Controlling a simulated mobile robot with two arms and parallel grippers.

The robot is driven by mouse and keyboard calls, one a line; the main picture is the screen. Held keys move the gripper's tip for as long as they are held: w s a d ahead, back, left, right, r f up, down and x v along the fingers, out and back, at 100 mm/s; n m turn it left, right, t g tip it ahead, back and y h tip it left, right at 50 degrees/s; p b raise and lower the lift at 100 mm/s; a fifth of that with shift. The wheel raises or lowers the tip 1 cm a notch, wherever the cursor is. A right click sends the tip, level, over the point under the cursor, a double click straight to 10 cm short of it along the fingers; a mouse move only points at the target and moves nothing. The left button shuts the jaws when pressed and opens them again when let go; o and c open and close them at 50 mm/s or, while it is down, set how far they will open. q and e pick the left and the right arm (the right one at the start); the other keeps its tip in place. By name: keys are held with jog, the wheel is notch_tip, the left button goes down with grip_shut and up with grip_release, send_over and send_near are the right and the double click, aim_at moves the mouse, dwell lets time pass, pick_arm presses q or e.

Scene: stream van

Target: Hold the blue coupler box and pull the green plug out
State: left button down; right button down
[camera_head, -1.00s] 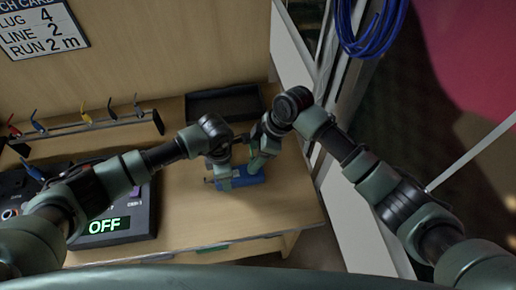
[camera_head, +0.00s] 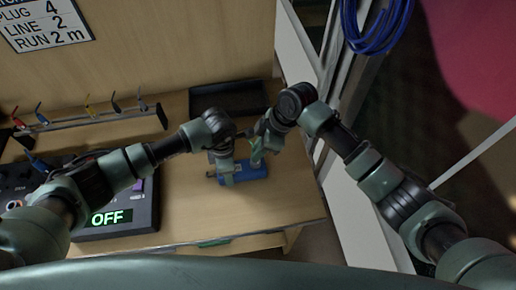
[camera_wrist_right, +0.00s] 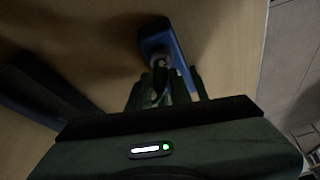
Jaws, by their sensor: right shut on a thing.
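The blue coupler box (camera_head: 252,172) lies on the wooden desk, and its blue body also shows in the right wrist view (camera_wrist_right: 160,38). My left gripper (camera_head: 227,177) is at the left part of the box, with its fingers against it; how far they are closed is hidden. My right gripper (camera_head: 256,160) is at the right part of the box. In the right wrist view my fingers (camera_wrist_right: 165,88) are shut around the dark green plug (camera_wrist_right: 159,80), close to the round metal socket on the box's end. The dark picture hides whether the plug is fully seated.
A black tray (camera_head: 230,99) lies behind the box. A rack (camera_head: 90,121) with several coloured cables stands at the back left. A black device (camera_head: 140,212) with an "OFF" display is at the left. Blue cable coils (camera_head: 375,30) hang at upper right. The desk front is clear.

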pick_arm(q)
jog(key=shift+s+d, duration=0.25)
pick_arm(e)
jog(key=shift+w+r, duration=0.25)
pick_arm(q)
jog(key=shift+s+f, duration=0.1)
pick_arm(e)
jog(key=shift+a+r, duration=0.1)
jog(key=shift+r, duration=0.6)
jog(key=shift+r, duration=0.1)
pick_arm(q)
jog(key=shift+w+a, duration=0.25)
pick_arm(e)
jog(key=shift+s+r, duration=0.15)
jog(key=shift+r, duration=0.3)
jog(key=shift+r, duration=0.1)
jog(key=shift+r, duration=1.35)
pick_arm(q)
jog(key=shift+c, duration=2.4)
grip_release()
jog(key=shift+r, duration=0.2)
